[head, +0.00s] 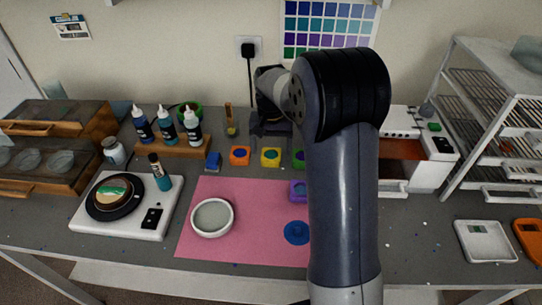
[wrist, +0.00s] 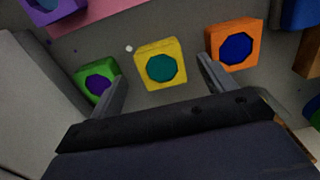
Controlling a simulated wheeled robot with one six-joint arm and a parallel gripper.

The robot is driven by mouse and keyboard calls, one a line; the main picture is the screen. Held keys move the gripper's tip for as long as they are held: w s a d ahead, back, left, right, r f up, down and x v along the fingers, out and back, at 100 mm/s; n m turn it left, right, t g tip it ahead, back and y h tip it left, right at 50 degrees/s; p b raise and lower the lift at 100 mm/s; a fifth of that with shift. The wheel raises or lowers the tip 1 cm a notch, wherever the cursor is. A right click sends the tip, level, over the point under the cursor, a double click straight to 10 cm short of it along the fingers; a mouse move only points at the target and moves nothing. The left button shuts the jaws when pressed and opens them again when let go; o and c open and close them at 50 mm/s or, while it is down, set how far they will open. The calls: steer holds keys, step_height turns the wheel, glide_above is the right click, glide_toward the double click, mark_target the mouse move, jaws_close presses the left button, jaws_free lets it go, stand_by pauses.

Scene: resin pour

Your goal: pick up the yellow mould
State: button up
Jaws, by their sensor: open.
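The yellow mould (head: 271,157) is a small square block with a round teal centre. It sits on the grey bench just behind the pink mat. In the wrist view the yellow mould (wrist: 160,64) lies ahead of and between the two fingers of my gripper (wrist: 162,92). My gripper is open, with one finger on each side of the mould, and nothing is held. In the head view my gripper is mostly hidden behind my arm.
An orange mould (wrist: 235,44) lies close to the right finger and a green mould (wrist: 97,83) close to the left finger. A blue mould (head: 213,162) and a purple mould (head: 297,190) are nearby. A bottle rack (head: 172,147) stands behind left. The pink mat (head: 255,225) holds a white dish (head: 212,234).

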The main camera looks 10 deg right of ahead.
steer(key=shift+f, duration=1.25)
steer(key=c, duration=1.1)
